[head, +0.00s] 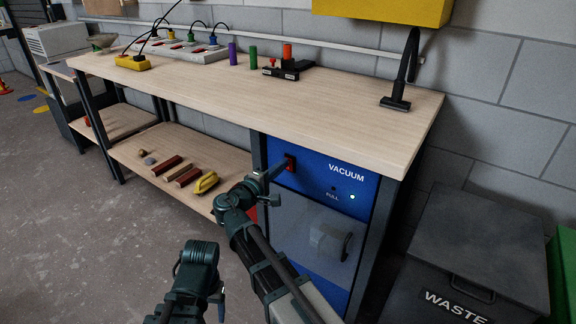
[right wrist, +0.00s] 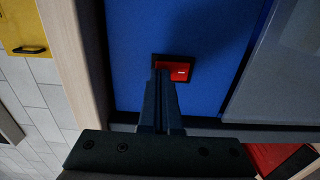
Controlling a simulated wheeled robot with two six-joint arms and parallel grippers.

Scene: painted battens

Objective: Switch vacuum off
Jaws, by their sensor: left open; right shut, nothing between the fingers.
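The blue vacuum unit (head: 314,178) is set under the right end of the workbench. Its red rocker switch (head: 291,163) sits in a black frame at the panel's upper left. The switch also shows in the right wrist view (right wrist: 181,71), with a small white mark. My right gripper (head: 275,172) is shut and empty. Its fingertips are at the switch's edge and cover part of it; I cannot tell whether they touch. My left gripper (head: 215,295) is open and low, away from the unit.
The workbench top (head: 350,110) holds a black hose nozzle (head: 396,103), a power strip and colored cylinders. Battens and a yellow tool (head: 205,182) lie on the lower shelf (head: 130,150). A dark waste bin (head: 465,260) stands to the right.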

